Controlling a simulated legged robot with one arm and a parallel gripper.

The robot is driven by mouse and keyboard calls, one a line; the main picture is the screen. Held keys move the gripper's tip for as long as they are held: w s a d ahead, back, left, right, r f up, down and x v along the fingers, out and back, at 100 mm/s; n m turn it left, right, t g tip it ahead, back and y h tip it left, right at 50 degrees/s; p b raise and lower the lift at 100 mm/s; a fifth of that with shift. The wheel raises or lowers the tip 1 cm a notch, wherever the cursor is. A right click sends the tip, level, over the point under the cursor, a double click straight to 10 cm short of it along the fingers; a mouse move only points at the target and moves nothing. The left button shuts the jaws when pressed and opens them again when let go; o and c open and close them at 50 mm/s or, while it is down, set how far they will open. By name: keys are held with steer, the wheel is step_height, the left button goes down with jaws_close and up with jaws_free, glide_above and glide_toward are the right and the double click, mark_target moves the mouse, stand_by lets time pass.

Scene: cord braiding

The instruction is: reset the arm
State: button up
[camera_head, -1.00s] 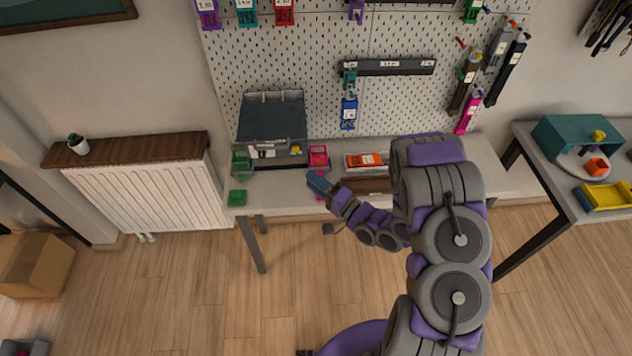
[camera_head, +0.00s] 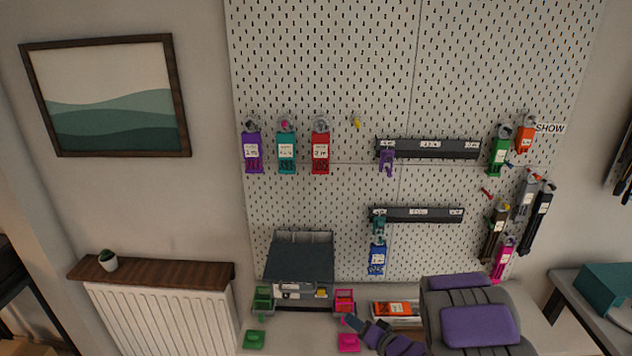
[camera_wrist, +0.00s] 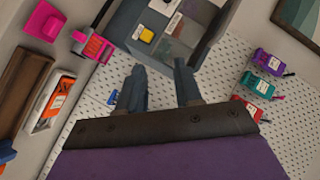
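My arm rises from the lower right in the head view, and my gripper (camera_head: 354,323) is small there, above the workbench near the pink holder (camera_head: 344,300). In the wrist view my gripper (camera_wrist: 160,82) has its two dark fingers apart, with nothing between them. Beyond the fingertips is the grey open-lidded box (camera_wrist: 180,35) with a yellow button. The pink holder (camera_wrist: 97,46) and a pink block (camera_wrist: 42,20) lie to the upper left of the fingers.
The pegboard (camera_head: 330,60) behind the workbench carries purple, teal and red tagged holders (camera_head: 320,150) and two dark rails (camera_head: 430,149). A green holder (camera_head: 263,300) stands left of the box. A radiator (camera_head: 160,315) is at the left, a second table at the right.

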steer(key=d+r+n+g+h, duration=0.1)
steer(key=d+r+h, duration=0.1)
steer(key=d+h, duration=0.15)
steer(key=d+r+g+h, duration=0.1)
steer(key=d+r+h, duration=0.15)
steer(key=d, duration=0.25)
steer(key=s+d+r+g+h+b, duration=0.25)
steer(key=s+d+r+h, duration=0.2)
steer(key=s, duration=0.45)
steer(key=s+a+r+n+g, duration=0.1)
steer(key=s+a+r+g, duration=0.1)
steer(key=s, duration=0.9)
steer(key=s+a+r+n+g+y, duration=0.1)
steer(key=s+a+r+g, duration=0.2)
steer(key=s, duration=0.8)
steer(key=s+a+r+n+g+y+b, duration=0.1)
steer(key=s+a+g, duration=0.3)
steer(key=s, duration=0.7)
steer(key=shift+a+r, duration=0.65)
steer(key=shift+a, duration=0.1)
